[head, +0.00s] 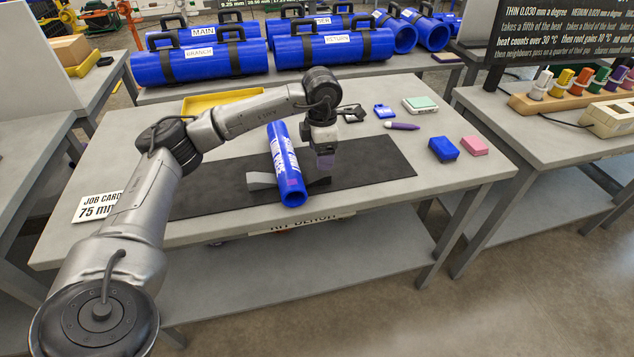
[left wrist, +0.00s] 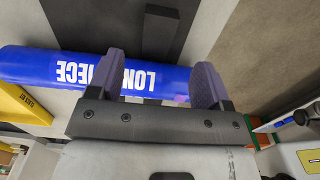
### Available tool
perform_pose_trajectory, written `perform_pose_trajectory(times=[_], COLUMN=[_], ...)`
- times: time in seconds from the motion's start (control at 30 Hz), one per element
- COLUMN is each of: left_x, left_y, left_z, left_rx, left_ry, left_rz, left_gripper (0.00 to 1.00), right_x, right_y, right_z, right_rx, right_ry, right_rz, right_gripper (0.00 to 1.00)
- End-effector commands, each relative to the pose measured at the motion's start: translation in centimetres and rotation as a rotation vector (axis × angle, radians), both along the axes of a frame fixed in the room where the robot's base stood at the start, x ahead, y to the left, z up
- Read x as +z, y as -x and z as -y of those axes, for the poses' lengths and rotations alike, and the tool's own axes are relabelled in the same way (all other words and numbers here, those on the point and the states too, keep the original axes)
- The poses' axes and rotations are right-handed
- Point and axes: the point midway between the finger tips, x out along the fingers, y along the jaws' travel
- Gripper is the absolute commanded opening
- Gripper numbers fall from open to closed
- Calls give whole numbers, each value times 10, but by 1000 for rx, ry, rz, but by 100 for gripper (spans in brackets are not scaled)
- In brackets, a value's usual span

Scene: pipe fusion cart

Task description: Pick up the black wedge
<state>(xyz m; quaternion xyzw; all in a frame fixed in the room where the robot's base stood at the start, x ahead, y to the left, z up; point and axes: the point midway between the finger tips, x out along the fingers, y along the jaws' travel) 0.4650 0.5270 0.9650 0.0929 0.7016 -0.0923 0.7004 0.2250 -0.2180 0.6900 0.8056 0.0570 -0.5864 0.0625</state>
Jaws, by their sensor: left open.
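The black wedge (head: 318,186) lies on the dark mat (head: 385,170) against the right side of the blue pipe (head: 287,165). In the left wrist view a black block, which looks like this wedge (left wrist: 160,32), shows beyond the pipe marked LONG PIECE (left wrist: 75,73). A lighter grey wedge (head: 262,181) lies against the pipe's left side. My left gripper (head: 325,163) is open, points down and hangs above the black wedge, to the right of the pipe. Its purple fingers (left wrist: 158,72) stand apart with nothing gripped. My right gripper is out of view.
A yellow tray (head: 220,101) lies behind the pipe. A purple marker (head: 402,126), a blue block (head: 443,149) and a pink block (head: 474,146) lie to the right. Large blue pipes (head: 210,62) fill the bench behind. The front-right tabletop is clear.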

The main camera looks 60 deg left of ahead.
Motion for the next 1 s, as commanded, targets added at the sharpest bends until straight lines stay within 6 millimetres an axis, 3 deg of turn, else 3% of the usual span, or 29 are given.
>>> perform_pose_trajectory(times=[0.1, 0.47, 0.8, 1.0], left_x=[-15, -31, -72, -74], left_y=[0, -1, -4, -4], left_z=[0, 0, 0, 0], left_rx=[0, -1, -2, -1], left_ry=[0, 1, 1, 1], left_rz=[0, 0, 0, 2], left_gripper=[72, 72, 72, 72], right_x=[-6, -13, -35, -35], right_y=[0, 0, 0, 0], right_z=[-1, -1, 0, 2], right_rx=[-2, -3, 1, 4], right_ry=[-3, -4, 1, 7], right_rz=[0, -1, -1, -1], right_gripper=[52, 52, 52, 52])
